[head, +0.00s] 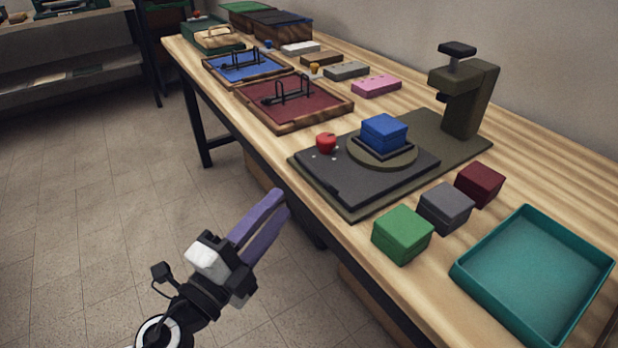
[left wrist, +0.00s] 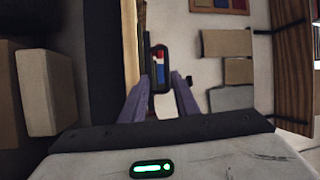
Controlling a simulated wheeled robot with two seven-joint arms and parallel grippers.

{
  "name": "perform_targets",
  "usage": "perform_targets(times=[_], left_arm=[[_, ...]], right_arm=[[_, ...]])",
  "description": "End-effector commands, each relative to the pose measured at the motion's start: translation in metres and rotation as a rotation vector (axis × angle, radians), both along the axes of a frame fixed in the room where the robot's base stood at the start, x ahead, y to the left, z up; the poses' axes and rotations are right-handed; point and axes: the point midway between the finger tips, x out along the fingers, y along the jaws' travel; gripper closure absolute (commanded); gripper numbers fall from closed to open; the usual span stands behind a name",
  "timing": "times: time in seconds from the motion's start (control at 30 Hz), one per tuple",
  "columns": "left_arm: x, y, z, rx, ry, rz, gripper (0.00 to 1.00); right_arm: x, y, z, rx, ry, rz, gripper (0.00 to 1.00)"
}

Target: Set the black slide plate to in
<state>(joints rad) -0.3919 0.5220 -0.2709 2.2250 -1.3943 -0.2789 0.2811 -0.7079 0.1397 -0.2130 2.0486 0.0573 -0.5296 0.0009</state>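The black slide plate (head: 345,183) lies on the front-left part of a flat olive base (head: 448,132). A red knob (head: 326,143) stands near its left corner. A round olive disc (head: 362,154) on the plate bears a blue box (head: 384,133) in a dark holder. The olive press (head: 472,95) with a black top stands at the base's back right; the blue box is in front of it and to its left, not under its head. My left gripper (head: 268,217), with purple fingers, is in the air off the table's front edge, apart from the plate. Its fingers are spread and empty in the left wrist view (left wrist: 160,84). My right gripper is not in view.
Green (head: 402,234), grey (head: 446,208) and dark red (head: 479,184) boxes stand right of the base, beside a teal tray (head: 535,270). Red (head: 295,103) and blue (head: 246,66) framed trays with black handles lie to the left. The floor before the table is clear.

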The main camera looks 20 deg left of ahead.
Motion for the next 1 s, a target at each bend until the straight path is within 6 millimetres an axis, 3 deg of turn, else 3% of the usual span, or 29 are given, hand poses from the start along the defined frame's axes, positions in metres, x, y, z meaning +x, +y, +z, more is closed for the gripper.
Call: perform_targets(times=[0.27, 0.7, 1.0], left_arm=[[0.015, -0.01, 0.019, 0.069, -0.059, -0.019, 0.72], [0.085, -0.028, 0.03, 0.067, -0.057, -0.018, 0.72], [0.098, -0.032, 0.03, 0.067, -0.055, -0.019, 0.72]], right_arm=[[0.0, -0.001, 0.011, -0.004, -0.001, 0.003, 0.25], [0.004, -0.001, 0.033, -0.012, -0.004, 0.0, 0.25], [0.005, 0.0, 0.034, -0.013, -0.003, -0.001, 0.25]])
